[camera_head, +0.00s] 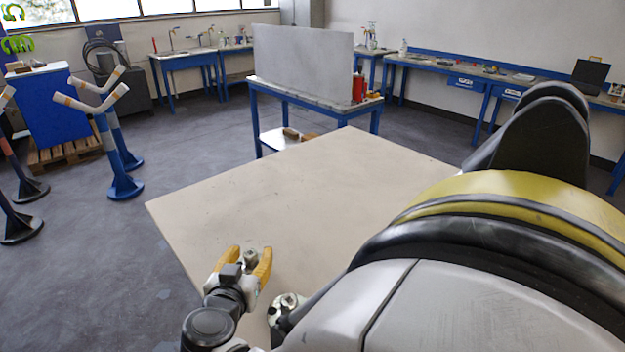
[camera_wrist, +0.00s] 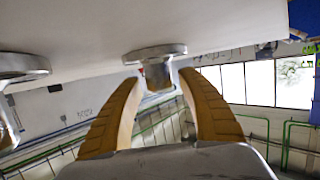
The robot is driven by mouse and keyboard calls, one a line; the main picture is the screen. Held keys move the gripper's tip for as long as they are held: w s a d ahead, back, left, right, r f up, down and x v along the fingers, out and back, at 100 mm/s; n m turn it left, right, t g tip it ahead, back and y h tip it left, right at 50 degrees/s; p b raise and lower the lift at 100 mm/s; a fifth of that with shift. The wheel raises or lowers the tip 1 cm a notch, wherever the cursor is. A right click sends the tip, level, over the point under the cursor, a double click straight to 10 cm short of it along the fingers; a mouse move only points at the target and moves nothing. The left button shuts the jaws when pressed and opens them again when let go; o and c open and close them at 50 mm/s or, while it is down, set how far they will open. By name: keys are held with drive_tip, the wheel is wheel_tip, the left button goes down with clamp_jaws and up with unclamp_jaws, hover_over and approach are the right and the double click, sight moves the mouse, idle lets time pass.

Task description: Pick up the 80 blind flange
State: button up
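A small grey metal flanged piece (camera_head: 250,257) stands on the beige table at the front. In the wrist view it is a wide disc with a narrower block (camera_wrist: 157,73), between the fingertips. A second metal flanged piece (camera_head: 288,302) is to its right in the head view; its disc is at the left edge of the wrist view (camera_wrist: 22,66). I see no size marking, so I cannot tell which one is the 80 blind flange. My gripper (camera_head: 249,262) has its yellow fingers spread on both sides of the first piece, with small gaps in the wrist view (camera_wrist: 160,78).
The beige tabletop (camera_head: 300,180) is clear beyond the two pieces. My arm covers its right side. A blue workbench (camera_head: 310,97) with a grey panel stands behind it. Blue and dark stands (camera_head: 122,185) are on the floor at left.

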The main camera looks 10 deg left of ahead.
clamp_jaws()
drive_tip(key=shift+r, duration=0.1)
